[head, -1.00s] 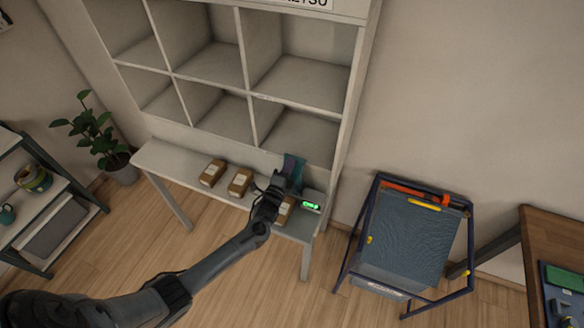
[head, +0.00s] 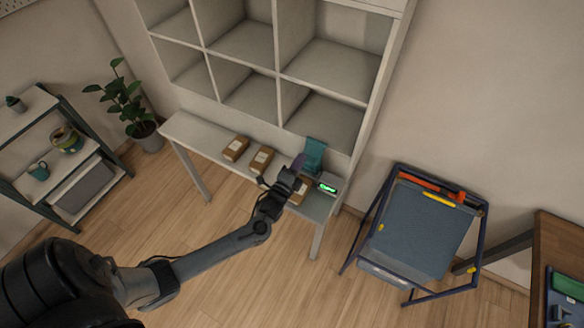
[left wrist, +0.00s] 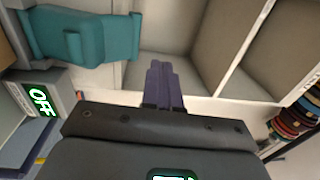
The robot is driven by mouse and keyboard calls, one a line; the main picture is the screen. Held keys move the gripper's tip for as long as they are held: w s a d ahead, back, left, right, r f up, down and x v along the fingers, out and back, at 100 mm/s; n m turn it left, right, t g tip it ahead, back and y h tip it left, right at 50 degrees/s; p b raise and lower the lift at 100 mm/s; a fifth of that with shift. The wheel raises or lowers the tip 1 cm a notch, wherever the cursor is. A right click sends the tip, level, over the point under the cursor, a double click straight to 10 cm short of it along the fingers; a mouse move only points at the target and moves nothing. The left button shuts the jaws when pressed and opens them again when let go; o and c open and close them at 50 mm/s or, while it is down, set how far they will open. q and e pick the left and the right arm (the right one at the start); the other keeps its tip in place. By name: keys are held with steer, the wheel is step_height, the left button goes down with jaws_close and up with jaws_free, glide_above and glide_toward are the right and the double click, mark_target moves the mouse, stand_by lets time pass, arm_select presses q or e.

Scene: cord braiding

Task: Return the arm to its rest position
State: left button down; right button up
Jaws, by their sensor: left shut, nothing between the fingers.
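My left arm reaches in from the lower left in the head view. Its gripper (head: 297,166) is in front of the shelf unit's lower ledge, close to the boxes. In the left wrist view the two purple fingers (left wrist: 164,86) lie together with nothing between them, against the pale cubby shelf (left wrist: 190,45) behind. My right gripper is not in view.
Several brown boxes (head: 261,160) stand on the ledge (head: 195,132). A teal object (head: 314,154) and a device with a green display (head: 328,187) are by the gripper. A blue-framed cart (head: 415,230) stands right; a plant (head: 125,100) and side shelf (head: 62,190) stand left.

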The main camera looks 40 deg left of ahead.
arm_select(q)
steer(key=s+d+r+n+g+h, duration=0.15)
steer(key=s+d+n+g, duration=0.3)
steer(key=s, duration=0.55)
steer(key=s+d+r+n+g+h, duration=0.1)
steer(key=s+d+n+g+h, duration=0.1)
steer(key=s+d+n+g, duration=0.5)
steer(key=s+d+r+n+g+h, duration=0.1)
steer(key=s+d+n+g+h, duration=0.2)
steer(key=s, duration=0.9)
step_height(320, 180, up, 13)
steer(key=d+m+y+p, duration=0.1)
steer(key=p, duration=1.3)
steer(key=shift+w+d+r+m, duration=0.15)
steer(key=shift+w+m, duration=0.05)
steer(key=shift+m, duration=0.15)
